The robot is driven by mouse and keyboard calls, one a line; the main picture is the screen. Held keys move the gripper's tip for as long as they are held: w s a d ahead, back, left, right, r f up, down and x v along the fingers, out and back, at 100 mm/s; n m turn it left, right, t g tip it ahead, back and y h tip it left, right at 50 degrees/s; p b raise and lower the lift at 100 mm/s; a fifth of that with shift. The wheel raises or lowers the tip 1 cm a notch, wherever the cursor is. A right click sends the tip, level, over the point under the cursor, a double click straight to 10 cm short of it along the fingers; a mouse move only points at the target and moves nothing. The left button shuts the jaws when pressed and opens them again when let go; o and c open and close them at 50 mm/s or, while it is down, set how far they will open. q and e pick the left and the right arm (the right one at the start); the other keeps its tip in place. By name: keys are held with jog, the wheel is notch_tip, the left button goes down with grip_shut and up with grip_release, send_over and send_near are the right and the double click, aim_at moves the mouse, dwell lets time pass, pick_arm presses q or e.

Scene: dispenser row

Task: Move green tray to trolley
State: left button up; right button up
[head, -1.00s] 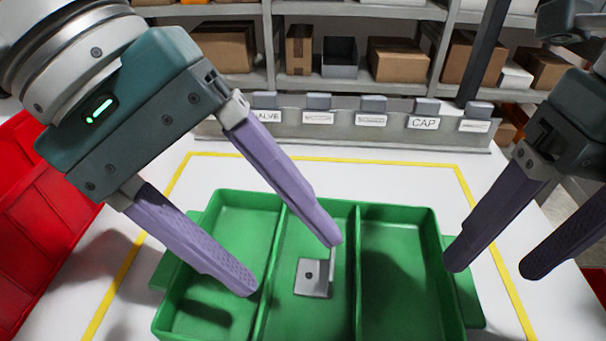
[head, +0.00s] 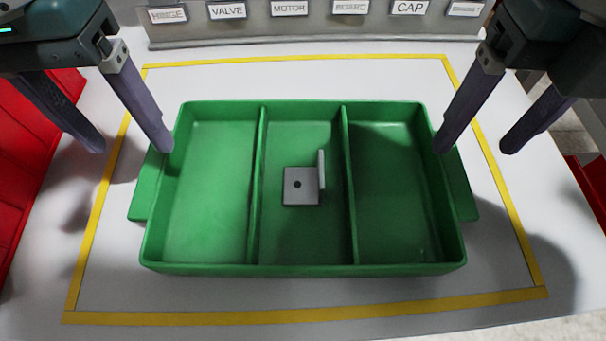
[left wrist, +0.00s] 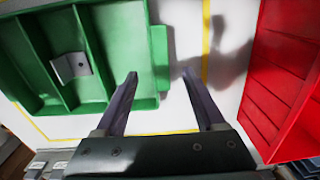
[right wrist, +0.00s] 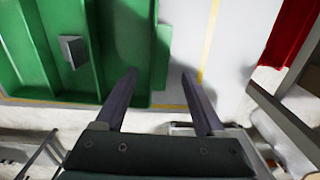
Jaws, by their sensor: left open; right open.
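The green tray (head: 255,269) lies flat on the white table inside a yellow outline. It has three compartments and a side handle at each end. A grey metal bracket (head: 300,187) lies in the middle compartment; the other two look empty. My left gripper (head: 135,148) is open above the tray's left handle (head: 146,190), empty. My right gripper (head: 474,148) is open above the right handle (head: 463,185), empty. The tray also shows in the left wrist view (left wrist: 112,50) and the right wrist view (right wrist: 97,30). No trolley can be made out.
A red bin (head: 30,160) stands at the left, and part of another red container (head: 590,185) shows at the right edge. A grey row of labelled dispensers (head: 310,30) runs behind the tray. The table (head: 400,318) around the tray is clear.

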aim_at(152, 170)
pick_arm(q)
jog(key=shift+f, duration=2.8)
pick_arm(e)
jog(key=shift+f, duration=2.75)
pick_arm(q)
grip_shut()
pick_arm(e)
grip_shut()
